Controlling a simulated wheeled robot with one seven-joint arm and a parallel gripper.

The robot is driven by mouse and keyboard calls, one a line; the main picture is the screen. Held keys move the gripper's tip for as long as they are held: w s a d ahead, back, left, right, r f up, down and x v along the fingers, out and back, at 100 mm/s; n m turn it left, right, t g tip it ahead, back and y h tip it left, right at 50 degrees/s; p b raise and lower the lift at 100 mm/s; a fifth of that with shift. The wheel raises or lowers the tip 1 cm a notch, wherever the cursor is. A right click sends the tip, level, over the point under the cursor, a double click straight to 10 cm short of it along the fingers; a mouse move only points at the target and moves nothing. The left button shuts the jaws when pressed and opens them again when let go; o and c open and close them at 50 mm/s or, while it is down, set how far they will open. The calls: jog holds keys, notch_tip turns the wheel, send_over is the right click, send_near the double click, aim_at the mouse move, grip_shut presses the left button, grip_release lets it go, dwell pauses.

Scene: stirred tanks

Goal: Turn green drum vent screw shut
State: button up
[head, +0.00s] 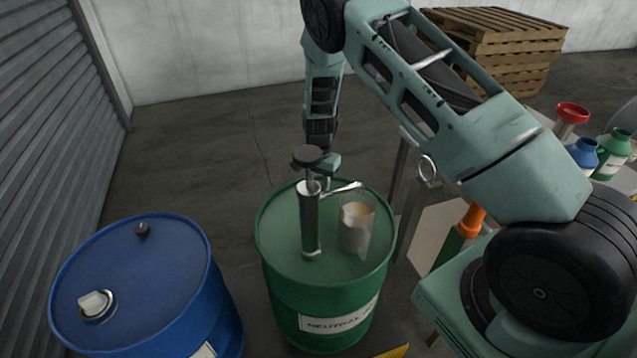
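The green drum (283,262) stands upright in the middle of the head view, with a label on its front. A metal hand pump (311,225) with a black knob rises from its lid, its spout pointing right over a clear beaker (357,228) of pale liquid. My gripper (326,184) points down at the far edge of the lid, behind the pump. The pump partly hides it, so I cannot see whether its fingers are open or shut. The vent screw is not visible; the gripper or pump may hide it.
A blue drum (150,275) with a black cap and a white cap stands left. A table at right bears a red funnel (572,112), a blue bottle (584,153) and a green bottle (613,152). Wooden pallets (510,55) are stacked behind. Floor behind the drums is clear.

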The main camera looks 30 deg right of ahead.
jog(key=o, duration=1)
jog(key=shift+c, duration=0.2)
jog(key=shift+r, duration=0.1)
notch_tip(320, 180, up, 17)
jog(key=b, duration=0.1)
jog(key=shift+r, duration=0.15)
